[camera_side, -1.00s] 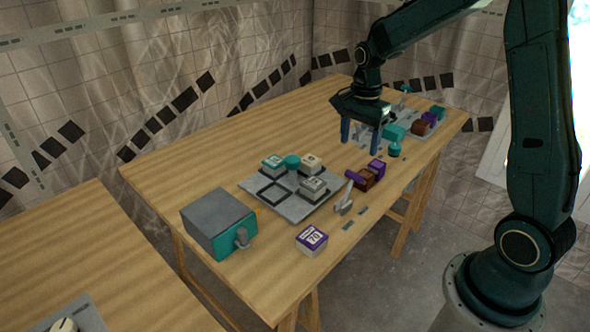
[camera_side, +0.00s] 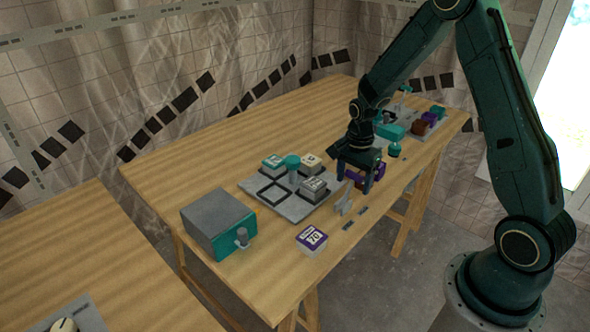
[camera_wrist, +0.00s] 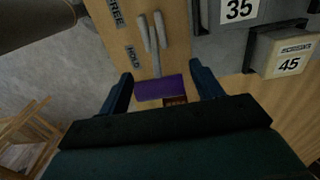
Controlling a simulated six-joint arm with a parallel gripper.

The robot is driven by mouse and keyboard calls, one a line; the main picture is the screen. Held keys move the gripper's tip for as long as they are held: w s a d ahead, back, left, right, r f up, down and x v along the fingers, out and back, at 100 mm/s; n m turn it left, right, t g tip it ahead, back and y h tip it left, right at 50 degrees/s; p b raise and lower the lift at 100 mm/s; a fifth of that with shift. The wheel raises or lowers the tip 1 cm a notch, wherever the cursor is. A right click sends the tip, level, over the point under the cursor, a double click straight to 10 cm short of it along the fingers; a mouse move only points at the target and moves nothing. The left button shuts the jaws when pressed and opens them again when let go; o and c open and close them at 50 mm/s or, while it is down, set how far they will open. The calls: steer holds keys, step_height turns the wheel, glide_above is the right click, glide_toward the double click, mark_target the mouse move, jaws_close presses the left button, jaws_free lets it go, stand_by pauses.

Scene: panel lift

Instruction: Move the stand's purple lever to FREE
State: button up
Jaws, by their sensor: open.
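The lever is a grey arm (camera_wrist: 154,52) with a purple crossbar grip (camera_wrist: 160,87) at its end. In the side view its grey base (camera_side: 344,206) stands near the table's front edge, and the grip (camera_side: 350,174) is partly hidden by my gripper. The lever leans away from FREE, on the HOLD side. The HOLD label (camera_wrist: 131,57) and FREE label (camera_wrist: 117,12) lie beside it. My gripper (camera_wrist: 161,72) is open, pointing down, with one finger on each side of the purple grip. I cannot tell whether either finger touches it.
A brown block (camera_wrist: 175,101) lies just behind the grip. A grey tray (camera_side: 290,207) with several labelled blocks is close by. A purple-topped block (camera_side: 312,240) and a grey-and-teal box (camera_side: 218,222) stand toward the near end. The table's back left is clear.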

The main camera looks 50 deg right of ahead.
steer(key=shift+f, duration=0.25)
steer(key=shift+c, duration=0.3)
steer(key=c, duration=1.3)
